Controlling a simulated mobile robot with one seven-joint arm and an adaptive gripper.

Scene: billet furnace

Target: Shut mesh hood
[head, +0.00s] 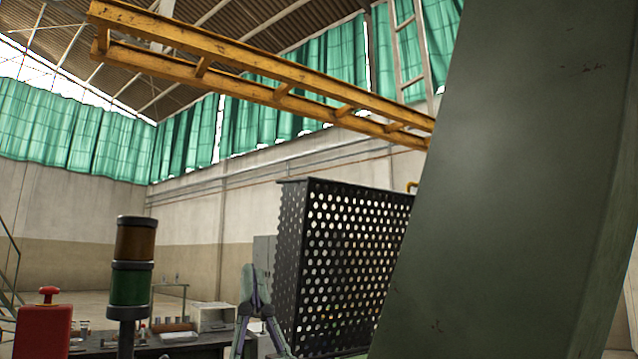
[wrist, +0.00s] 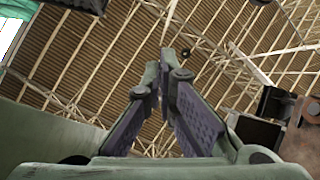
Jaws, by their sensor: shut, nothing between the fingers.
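The mesh hood (head: 350,262) is a black box-like cover with rows of round holes, standing up right of centre in the head view. Its lower right part is hidden behind a large green-grey panel. My gripper (head: 252,270) is upright just left of the hood's left edge, its fingers pointing up. I cannot tell whether it touches the hood. In the wrist view my gripper (wrist: 166,62) has its fingertips together, with nothing between them, against the roof. The hood is not clearly seen there.
The large green-grey panel (head: 510,190) fills the right side. A signal light (head: 132,265) and a red button box (head: 43,328) stand at lower left. A dark bench (head: 180,345) with small items lies behind. A yellow beam (head: 250,70) crosses overhead.

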